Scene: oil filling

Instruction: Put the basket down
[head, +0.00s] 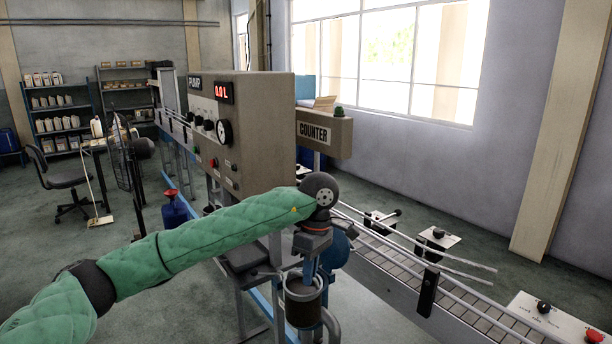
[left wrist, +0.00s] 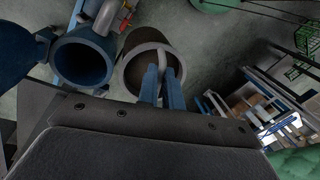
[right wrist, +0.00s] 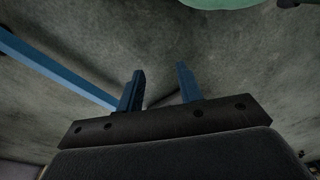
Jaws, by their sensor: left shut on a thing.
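The basket (head: 303,312) is a dark round container with a lighter rim and an arched handle, low in the middle of the head view. My left gripper (head: 310,268) points down above it. In the left wrist view the basket (left wrist: 133,75) is seen from above, its handle between the closed blue fingers of my left gripper (left wrist: 161,72). The basket looks upright and empty inside; whether its bottom touches anything is hidden. My right gripper (right wrist: 160,80) shows only in the right wrist view, with its fingers apart and nothing between them, above bare floor.
A blue cylinder (left wrist: 84,62) is open-topped beside the basket in the left wrist view. The conveyor (head: 400,265) runs close on the right of the head view. The pump cabinet (head: 262,130) stands behind my left arm.

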